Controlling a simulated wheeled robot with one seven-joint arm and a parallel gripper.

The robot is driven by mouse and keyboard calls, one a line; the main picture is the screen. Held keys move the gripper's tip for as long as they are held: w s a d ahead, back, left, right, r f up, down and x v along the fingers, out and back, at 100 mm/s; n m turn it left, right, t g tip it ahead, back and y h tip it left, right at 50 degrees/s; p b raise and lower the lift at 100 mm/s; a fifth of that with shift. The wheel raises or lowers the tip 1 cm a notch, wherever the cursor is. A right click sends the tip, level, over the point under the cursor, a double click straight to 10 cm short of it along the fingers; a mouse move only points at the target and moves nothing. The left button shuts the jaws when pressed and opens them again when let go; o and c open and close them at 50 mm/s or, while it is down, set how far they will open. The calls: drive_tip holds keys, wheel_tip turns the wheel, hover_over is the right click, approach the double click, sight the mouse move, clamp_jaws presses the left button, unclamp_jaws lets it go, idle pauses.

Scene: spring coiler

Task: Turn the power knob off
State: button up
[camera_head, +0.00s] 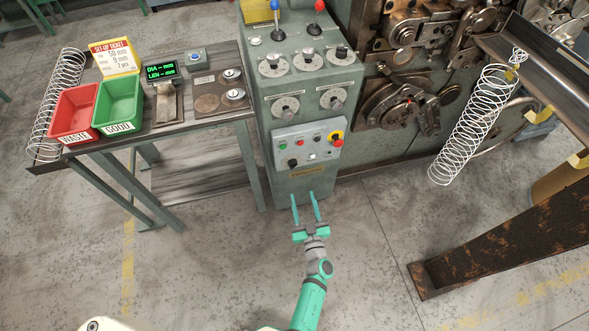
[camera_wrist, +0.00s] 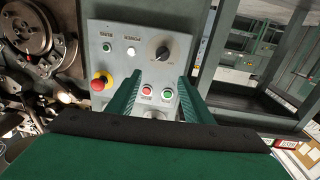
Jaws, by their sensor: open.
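The power knob is likely the black rotary knob (camera_head: 292,163) at the lower left of the grey control panel (camera_head: 322,143) on the green machine. In the wrist view, turned about, this knob (camera_wrist: 162,52) sits at the upper right of the panel, with a light pointer mark; its label is too small to read. My gripper (camera_head: 303,198) is open and empty, below and in front of the panel. In the wrist view its green fingers (camera_wrist: 160,84) point toward the panel, apart from the knob.
A red emergency button on yellow (camera_head: 336,138) and small red, green and white buttons share the panel. More dials sit above. A table with red and green bins (camera_head: 118,102) stands left. A wire spring (camera_head: 470,125) hangs right. The floor before the panel is clear.

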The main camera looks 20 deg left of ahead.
sight(294, 168)
drive_tip(key=shift+n+g+y, duration=0.3)
drive_tip(key=shift+g+y, duration=0.1)
drive_tip(key=shift+y, duration=0.1)
drive_tip(key=x, duration=1.4)
drive_tip(key=shift+w+d+f, duration=0.2)
drive_tip(key=shift+f, duration=0.15)
drive_tip(key=shift+w, duration=0.1)
drive_tip(key=c, duration=1)
